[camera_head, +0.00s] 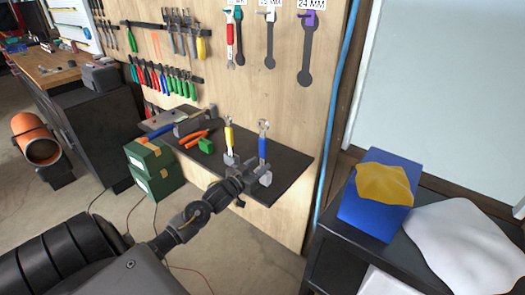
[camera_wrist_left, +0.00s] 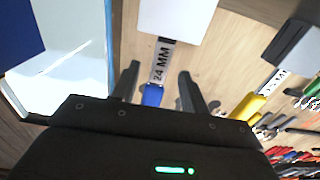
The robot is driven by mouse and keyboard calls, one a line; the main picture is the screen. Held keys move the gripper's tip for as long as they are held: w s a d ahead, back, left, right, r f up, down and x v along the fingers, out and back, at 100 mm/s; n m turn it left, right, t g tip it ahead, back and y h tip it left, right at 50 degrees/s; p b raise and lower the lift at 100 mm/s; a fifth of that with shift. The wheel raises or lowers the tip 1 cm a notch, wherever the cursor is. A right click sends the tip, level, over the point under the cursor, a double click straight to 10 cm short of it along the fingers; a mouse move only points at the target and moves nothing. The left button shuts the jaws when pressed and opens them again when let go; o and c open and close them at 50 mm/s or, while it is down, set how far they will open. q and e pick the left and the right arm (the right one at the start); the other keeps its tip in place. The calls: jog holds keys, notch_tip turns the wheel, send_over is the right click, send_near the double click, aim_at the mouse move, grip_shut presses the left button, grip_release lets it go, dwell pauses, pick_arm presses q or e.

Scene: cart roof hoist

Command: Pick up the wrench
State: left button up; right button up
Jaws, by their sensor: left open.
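A blue-handled wrench (camera_head: 263,147) stands upright in a small block on the dark shelf (camera_head: 285,180), its metal head at the top. A yellow-handled wrench (camera_head: 229,138) stands to its left. My left gripper (camera_head: 254,174) is open, low beside the blue wrench. In the left wrist view, the open fingers (camera_wrist_left: 158,71) have the blue handle (camera_wrist_left: 152,95) lined up between them; I cannot tell how deep it sits. A strip lettered 24 MM and a pale block show beyond it. The yellow handle (camera_wrist_left: 245,108) is outside the fingers. My right gripper is not in view.
Pliers and a green item (camera_head: 206,146) lie on the shelf's left part. Green boxes (camera_head: 152,170) stand on the floor beside it. Tools hang on the wooden board (camera_head: 285,110) behind. A blue box (camera_head: 370,212) with a yellow cloth (camera_head: 385,184) stands at right.

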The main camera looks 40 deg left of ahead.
aim_at(262, 163)
pick_arm(q)
jog(key=w+p, duration=0.1)
jog(key=w, duration=0.3)
jog(key=shift+w+f, duration=0.15)
jog(key=shift+c, duration=0.5)
grip_shut()
